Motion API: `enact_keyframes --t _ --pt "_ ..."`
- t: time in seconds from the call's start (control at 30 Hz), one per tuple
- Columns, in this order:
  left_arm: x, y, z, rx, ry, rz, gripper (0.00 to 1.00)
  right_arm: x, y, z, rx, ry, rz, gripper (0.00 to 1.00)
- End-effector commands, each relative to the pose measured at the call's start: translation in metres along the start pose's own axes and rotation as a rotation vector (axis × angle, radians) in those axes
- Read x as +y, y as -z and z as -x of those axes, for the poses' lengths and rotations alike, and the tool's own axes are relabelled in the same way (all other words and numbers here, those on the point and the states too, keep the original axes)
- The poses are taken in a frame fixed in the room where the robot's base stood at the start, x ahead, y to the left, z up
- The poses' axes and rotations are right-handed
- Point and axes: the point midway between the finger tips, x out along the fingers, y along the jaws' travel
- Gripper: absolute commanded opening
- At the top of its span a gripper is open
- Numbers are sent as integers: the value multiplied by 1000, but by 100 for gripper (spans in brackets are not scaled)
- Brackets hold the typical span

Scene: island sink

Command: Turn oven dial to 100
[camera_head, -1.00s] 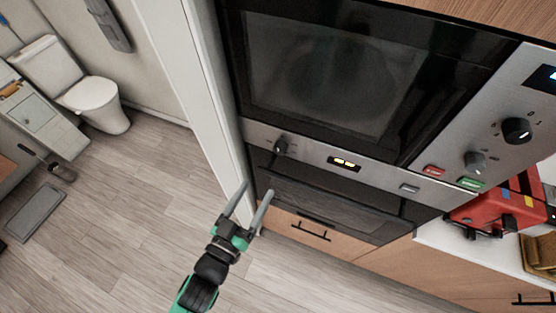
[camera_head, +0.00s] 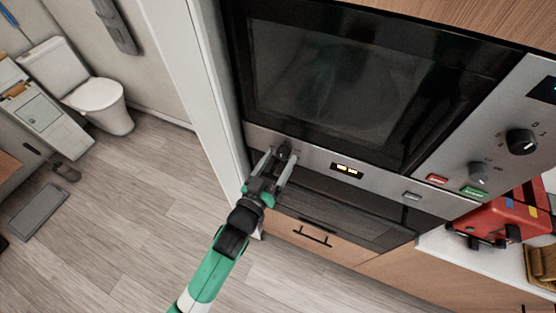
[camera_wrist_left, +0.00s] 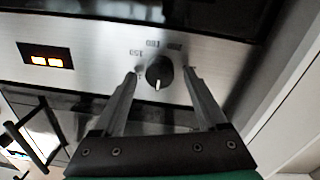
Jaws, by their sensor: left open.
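The oven dial (camera_wrist_left: 159,72) is a round black knob with a pale pointer mark on the oven's steel strip. In the left wrist view the mark points down, and the numbers 150 and 180 show around it; other markings are hard to read. My left gripper (camera_wrist_left: 160,75) is open, with one finger on each side of the dial and small gaps at both sides. In the head view the left gripper (camera_head: 277,156) is at the dial (camera_head: 284,151), partly covering it. The oven (camera_head: 330,197) has a dark door below the strip. My right gripper is not in view.
A lit display (camera_head: 346,170) sits right of the dial on the strip. The microwave (camera_head: 340,80) is directly above, with two knobs at its right. A white wall edge (camera_head: 205,70) stands close on the left.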

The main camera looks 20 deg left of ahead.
Motion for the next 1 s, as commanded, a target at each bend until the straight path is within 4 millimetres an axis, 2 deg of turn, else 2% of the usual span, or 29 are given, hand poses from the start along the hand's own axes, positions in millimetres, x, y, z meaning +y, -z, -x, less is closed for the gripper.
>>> enact_keyframes --t 0.07,0.4,0.5,0.77,1.0 --pt "0 0 0 0 0 0 75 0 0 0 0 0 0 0" --pt "0 0 0 0 0 0 14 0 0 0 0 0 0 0" --pt "0 0 0 0 0 0 0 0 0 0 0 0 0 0" --pt "0 0 1 0 0 -15 0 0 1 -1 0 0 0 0" --pt "1 2 1 -4 1 -102 0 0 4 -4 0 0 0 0"
